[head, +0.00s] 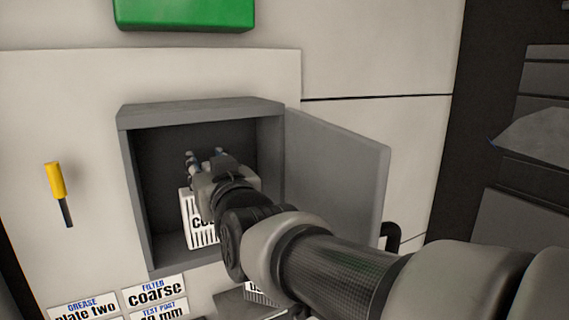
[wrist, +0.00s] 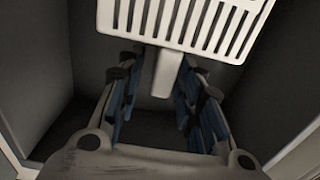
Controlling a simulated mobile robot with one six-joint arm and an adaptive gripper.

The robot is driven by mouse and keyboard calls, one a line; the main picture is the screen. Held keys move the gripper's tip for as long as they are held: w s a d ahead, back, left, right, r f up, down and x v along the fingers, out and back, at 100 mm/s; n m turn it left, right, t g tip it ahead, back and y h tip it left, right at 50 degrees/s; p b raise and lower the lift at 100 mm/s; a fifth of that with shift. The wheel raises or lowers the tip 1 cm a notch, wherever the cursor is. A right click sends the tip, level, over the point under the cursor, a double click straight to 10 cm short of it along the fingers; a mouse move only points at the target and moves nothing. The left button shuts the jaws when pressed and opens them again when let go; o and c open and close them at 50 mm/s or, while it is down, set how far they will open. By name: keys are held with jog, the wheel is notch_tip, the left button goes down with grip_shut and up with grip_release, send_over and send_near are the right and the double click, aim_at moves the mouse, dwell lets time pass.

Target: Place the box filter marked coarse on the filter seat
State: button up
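The white box filter (head: 195,222) is inside the open grey cabinet, partly covered by my gripper (head: 207,160); its visible letters begin "co". In the wrist view the slatted face of the filter (wrist: 190,22) fills the top, and a pale tab (wrist: 166,75) sticks down from it. My gripper (wrist: 160,78) has its blue-padded fingers apart, one each side of the tab. A gap shows on the left; I cannot tell whether the right finger touches. I cannot make out the filter seat as a separate part.
The grey cabinet (head: 149,266) has its door (head: 340,165) swung open to the right, beside my arm. A yellow-handled tool (head: 56,182) is on the wall at left. Labels below include one reading filter coarse (head: 155,292). A green box (head: 184,12) is above.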

jog(key=shift+r, duration=0.1)
jog(key=shift+r+p, duration=0.2)
jog(key=shift+p, duration=0.15)
jog(key=b+v, duration=0.2)
jog(key=v, duration=1)
jog(key=shift+f, duration=0.15)
